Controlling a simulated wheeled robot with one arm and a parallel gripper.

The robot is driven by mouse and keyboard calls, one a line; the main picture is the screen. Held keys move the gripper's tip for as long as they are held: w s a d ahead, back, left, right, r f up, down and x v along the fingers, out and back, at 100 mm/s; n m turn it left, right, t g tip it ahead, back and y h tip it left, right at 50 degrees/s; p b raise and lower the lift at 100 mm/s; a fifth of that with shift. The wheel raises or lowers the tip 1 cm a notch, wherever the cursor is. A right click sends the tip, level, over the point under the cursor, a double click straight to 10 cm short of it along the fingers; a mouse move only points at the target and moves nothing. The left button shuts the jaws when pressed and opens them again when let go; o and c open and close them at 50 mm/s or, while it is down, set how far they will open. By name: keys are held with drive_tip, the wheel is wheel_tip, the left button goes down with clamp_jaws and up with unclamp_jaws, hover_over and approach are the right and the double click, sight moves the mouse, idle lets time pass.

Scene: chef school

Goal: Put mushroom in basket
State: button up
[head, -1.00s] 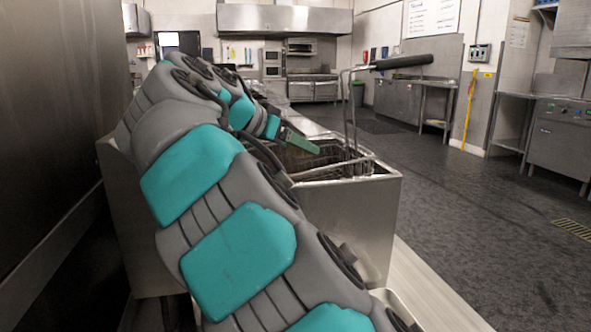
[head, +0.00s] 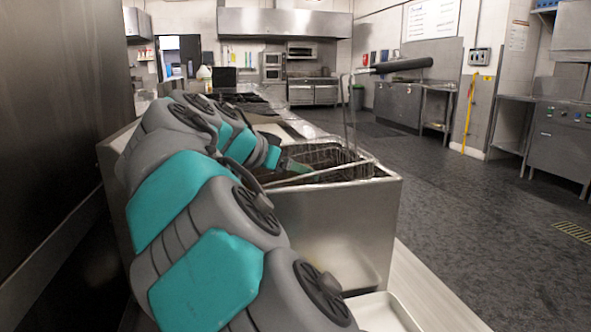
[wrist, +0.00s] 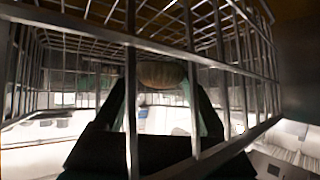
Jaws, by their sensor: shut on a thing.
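The wire basket (head: 345,155) sits in the top of a steel fryer box, with a tall wire handle and black grip at its right. My gripper (head: 300,168) is low at the basket's left part, its tips partly hidden by my arm and the rim. In the wrist view my gripper (wrist: 162,82) is shut on a pale brownish rounded mushroom (wrist: 162,74), held between the two fingertips. Basket wires (wrist: 190,70) cross in front of the fingers. I cannot tell whether the mushroom touches the basket. The mushroom is not visible in the head view.
The steel fryer box (head: 325,230) stands close around the basket. A pale shallow tray (head: 385,312) lies at the front. A dark wall panel (head: 60,120) is close on the left. Open floor (head: 480,220) lies to the right.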

drive_tip(key=shift+f+b, duration=0.35)
drive_tip(key=shift+f+b, duration=0.3)
drive_tip(key=o, duration=1.3)
drive_tip(key=shift+f, duration=0.1)
drive_tip(key=shift+r+p, duration=0.75)
drive_tip(key=shift+p, duration=0.15)
drive_tip(key=b+v, duration=0.1)
drive_tip(key=v, duration=0.5)
drive_tip(key=shift+a, duration=0.2)
drive_tip(key=shift+s+a+r, duration=0.25)
drive_tip(key=shift+s+r, duration=0.15)
drive_tip(key=shift+s, duration=0.15)
